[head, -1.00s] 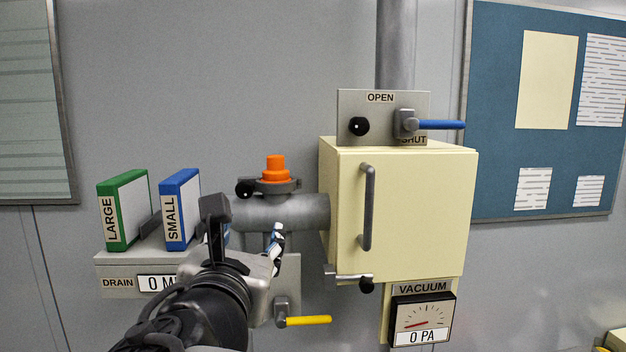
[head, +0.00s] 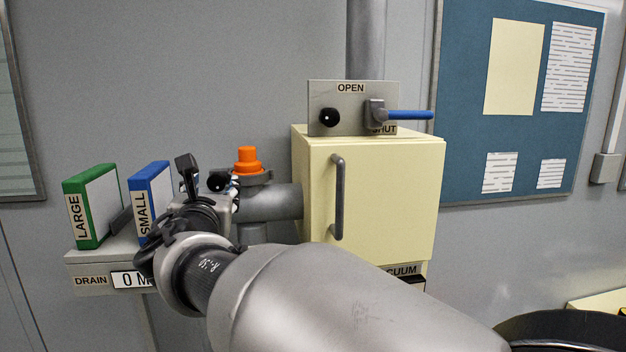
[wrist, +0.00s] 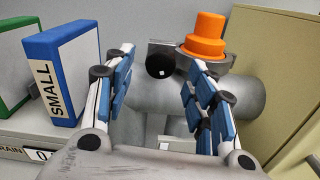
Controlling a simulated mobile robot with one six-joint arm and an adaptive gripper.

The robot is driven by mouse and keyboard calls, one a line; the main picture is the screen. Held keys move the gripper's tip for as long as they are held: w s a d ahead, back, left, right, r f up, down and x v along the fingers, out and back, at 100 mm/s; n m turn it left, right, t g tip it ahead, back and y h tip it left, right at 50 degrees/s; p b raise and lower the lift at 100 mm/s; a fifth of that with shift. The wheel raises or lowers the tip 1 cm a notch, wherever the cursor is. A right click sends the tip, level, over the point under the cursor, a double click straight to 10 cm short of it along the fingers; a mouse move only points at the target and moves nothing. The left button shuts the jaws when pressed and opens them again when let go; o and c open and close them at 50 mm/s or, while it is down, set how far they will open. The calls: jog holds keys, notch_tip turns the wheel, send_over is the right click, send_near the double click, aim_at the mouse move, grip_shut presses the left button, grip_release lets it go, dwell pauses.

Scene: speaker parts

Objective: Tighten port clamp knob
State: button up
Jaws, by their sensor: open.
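The port clamp knob is a black ball (wrist: 160,65) on the clamp around the pipe port, just left of the orange plug (wrist: 205,36). In the head view the knob (head: 219,181) and the orange plug (head: 247,160) show just beyond my gripper. My gripper (wrist: 160,88) is open and empty, its blue-padded fingers spread to the left and right of the knob in the wrist view. The knob appears between and beyond the fingertips; I cannot tell the exact gap. In the head view my gripper (head: 222,190) is partly hidden by my own wrist.
A blue SMALL binder (head: 152,200) and a green LARGE binder (head: 92,206) stand on the drain shelf to the left. The cream box (head: 390,200) with a grey handle stands right of the pipe. A valve panel (head: 350,104) with a blue lever is above it.

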jog(key=shift+x, duration=0.95)
jog(key=c, duration=1.1)
